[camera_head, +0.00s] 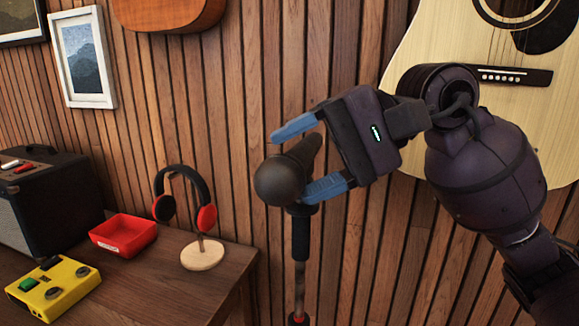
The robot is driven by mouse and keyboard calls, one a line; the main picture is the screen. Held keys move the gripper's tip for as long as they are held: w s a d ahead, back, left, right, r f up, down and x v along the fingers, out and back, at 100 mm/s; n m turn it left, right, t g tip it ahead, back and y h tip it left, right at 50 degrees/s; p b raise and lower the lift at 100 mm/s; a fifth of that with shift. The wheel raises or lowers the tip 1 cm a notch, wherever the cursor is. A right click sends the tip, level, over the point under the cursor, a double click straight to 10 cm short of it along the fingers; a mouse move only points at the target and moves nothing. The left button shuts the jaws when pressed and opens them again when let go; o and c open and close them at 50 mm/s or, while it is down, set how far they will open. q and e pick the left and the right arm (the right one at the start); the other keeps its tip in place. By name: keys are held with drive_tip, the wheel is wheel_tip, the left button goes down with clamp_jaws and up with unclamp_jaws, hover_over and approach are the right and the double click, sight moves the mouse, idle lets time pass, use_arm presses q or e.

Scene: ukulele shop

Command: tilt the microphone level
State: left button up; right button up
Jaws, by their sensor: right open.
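A black microphone (279,179) with a round head sits on top of an upright stand (300,235). Its round head points toward me and down to the left, and its body runs back up to the right, so it is tilted. My right gripper (299,157) is open, with one blue finger above the microphone and the other below it at the top of the stand. I cannot tell whether the lower finger touches the microphone or stand. My left gripper is not in view.
A wooden table (225,280) at the left holds headphones on a stand (203,253), a red tray (123,248), a yellow pedal box (45,304) and a black amplifier (62,205). An acoustic guitar (405,75) hangs on the slatted wall behind my right arm.

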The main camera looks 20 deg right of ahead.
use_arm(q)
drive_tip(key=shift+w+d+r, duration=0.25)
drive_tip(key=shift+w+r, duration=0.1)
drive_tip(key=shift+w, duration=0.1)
use_arm(e)
drive_tip(key=v, duration=0.8)
drive_tip(key=shift+d, duration=0.3)
drive_tip(key=shift+r, duration=0.15)
